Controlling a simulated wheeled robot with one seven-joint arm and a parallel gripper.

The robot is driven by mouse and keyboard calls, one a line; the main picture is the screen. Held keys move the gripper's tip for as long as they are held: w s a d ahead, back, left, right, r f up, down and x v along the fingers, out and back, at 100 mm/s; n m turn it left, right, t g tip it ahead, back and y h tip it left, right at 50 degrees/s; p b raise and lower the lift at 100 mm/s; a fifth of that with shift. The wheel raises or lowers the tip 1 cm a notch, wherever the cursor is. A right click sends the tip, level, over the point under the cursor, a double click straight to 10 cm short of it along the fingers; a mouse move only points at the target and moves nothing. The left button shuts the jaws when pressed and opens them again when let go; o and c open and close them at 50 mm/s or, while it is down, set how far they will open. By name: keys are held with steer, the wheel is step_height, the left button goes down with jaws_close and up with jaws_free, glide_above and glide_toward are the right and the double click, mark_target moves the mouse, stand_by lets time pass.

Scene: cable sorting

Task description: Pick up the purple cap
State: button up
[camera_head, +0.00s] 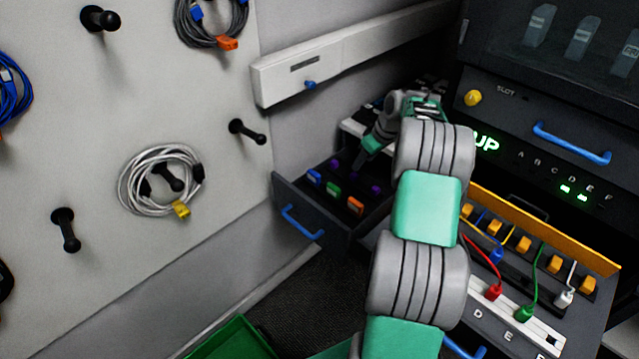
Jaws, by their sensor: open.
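Small purple caps lie in an open dark drawer (335,232) with a blue handle. One purple cap (335,164) is near the back left of the drawer. Another purple cap (376,189) is further right, close to my arm. My gripper (359,164) points down and left over the back of the drawer, between these two caps. It is open, and I see nothing held in it. The fingertips are small and dark here, so I cannot tell their exact height or whether they touch anything. My arm hides the drawer's right side.
Blue (314,177), green (333,189) and orange (355,206) connectors sit in the same drawer. A panel with plugged cables (494,292) lies right of my arm. Coiled cables (160,190) hang on the left pegboard. A green bin (232,340) is at the bottom.

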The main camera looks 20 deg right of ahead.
mark_target(355, 175)
steer(key=x, duration=0.6)
steer(key=d+p+x, duration=0.1)
steer(key=x, duration=0.2)
steer(key=shift+w, duration=0.2)
jaws_close()
